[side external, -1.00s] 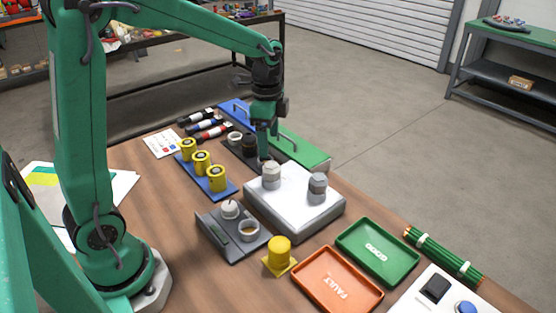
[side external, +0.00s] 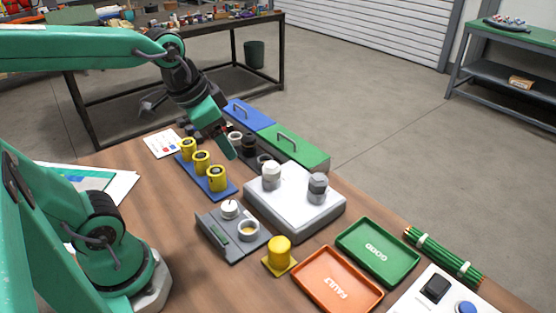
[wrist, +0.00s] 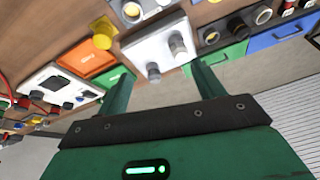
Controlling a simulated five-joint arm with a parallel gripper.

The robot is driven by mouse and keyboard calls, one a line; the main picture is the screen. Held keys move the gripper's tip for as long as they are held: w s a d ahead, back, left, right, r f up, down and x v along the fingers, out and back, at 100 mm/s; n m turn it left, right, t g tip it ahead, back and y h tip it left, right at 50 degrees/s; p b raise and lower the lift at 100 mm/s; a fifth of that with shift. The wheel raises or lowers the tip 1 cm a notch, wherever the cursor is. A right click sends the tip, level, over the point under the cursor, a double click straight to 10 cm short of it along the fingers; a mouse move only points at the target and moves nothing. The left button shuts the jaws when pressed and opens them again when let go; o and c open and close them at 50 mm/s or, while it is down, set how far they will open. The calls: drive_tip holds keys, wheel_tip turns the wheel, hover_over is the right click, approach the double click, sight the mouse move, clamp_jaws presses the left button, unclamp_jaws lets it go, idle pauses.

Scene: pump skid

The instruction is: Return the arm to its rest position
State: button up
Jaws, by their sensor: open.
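My gripper (side external: 222,144) is in the air above the far part of the wooden bench, tilted downward. In the wrist view my gripper (wrist: 163,84) shows two green fingers spread wide apart with nothing held between them. In the side view it is beyond the blue strip with yellow cylinders (side external: 217,179) and to the left of the white block (side external: 295,213). It partly hides the row of dark parts behind it. Whether it touches anything there is hard to tell from the side view.
A green GOOD tray (side external: 378,252) and an orange FAULT tray (side external: 337,281) lie at the front right. A grey fixture (side external: 232,236), a yellow knob (side external: 279,253) and a green cable bundle (side external: 443,255) are nearby. Lidded blue (side external: 246,115) and green (side external: 293,148) boxes line the far edge.

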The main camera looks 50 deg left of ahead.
drive_tip(key=shift+s+d+f+n+t, duration=0.15)
drive_tip(key=shift+s+n+t, duration=0.15)
drive_tip(key=shift+s+n, duration=0.5)
drive_tip(key=shift+s+d+f+n+t, duration=0.1)
drive_tip(key=shift+s+n+t, duration=0.25)
drive_tip(key=shift+s, duration=0.75)
